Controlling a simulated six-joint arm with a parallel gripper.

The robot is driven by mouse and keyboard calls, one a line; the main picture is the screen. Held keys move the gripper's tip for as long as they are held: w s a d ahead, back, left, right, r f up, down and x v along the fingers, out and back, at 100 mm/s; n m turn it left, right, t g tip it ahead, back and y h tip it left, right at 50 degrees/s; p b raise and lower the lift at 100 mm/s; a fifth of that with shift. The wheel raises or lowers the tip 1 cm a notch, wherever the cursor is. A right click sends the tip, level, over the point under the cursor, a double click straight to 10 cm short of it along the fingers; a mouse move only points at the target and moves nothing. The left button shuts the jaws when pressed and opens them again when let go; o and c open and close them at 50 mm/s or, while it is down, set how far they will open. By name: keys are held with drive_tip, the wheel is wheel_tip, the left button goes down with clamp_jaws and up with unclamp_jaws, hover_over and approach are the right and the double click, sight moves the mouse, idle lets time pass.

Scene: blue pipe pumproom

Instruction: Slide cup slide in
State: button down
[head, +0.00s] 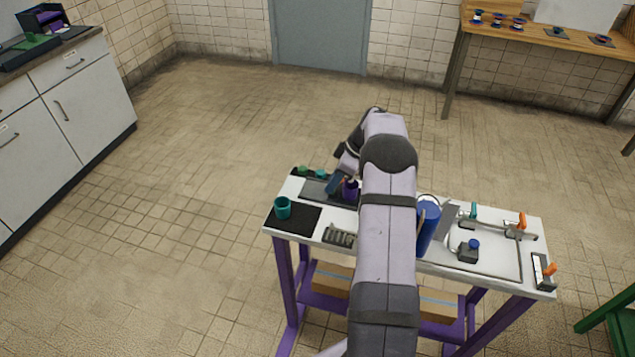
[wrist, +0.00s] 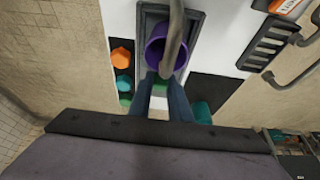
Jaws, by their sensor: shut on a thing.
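A purple cup (wrist: 166,46) sits on a dark grey slide tray (wrist: 196,20) in the wrist view, with its mouth towards the camera. In the head view the purple cup (head: 350,190) is partly hidden by my arm, on the dark tray (head: 317,190). My gripper (wrist: 161,82) is at the near end of the tray, beside the cup. Its blue fingers are closed on a small green piece (wrist: 160,77) at the tray's end. How that piece joins the tray is hidden. My gripper (head: 335,185) also shows in the head view.
A teal cup (head: 283,208) stands on a black mat (head: 303,220). Orange, teal (wrist: 124,82) and green pieces line a black strip beside the tray. A blue cylinder (head: 429,229) and pipes stand right of my arm. A grey pipe crosses the wrist view.

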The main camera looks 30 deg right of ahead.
drive_tip(key=shift+s+d, duration=0.15)
drive_tip(key=shift+d, duration=0.05)
drive_tip(key=c, duration=1.6)
unclamp_jaws()
drive_tip(key=shift+s, duration=0.1)
drive_tip(key=shift+c, duration=0.2)
drive_tip(key=shift+r, duration=0.1)
drive_tip(key=shift+b+v, duration=0.95)
drive_tip(key=shift+v, duration=2.65)
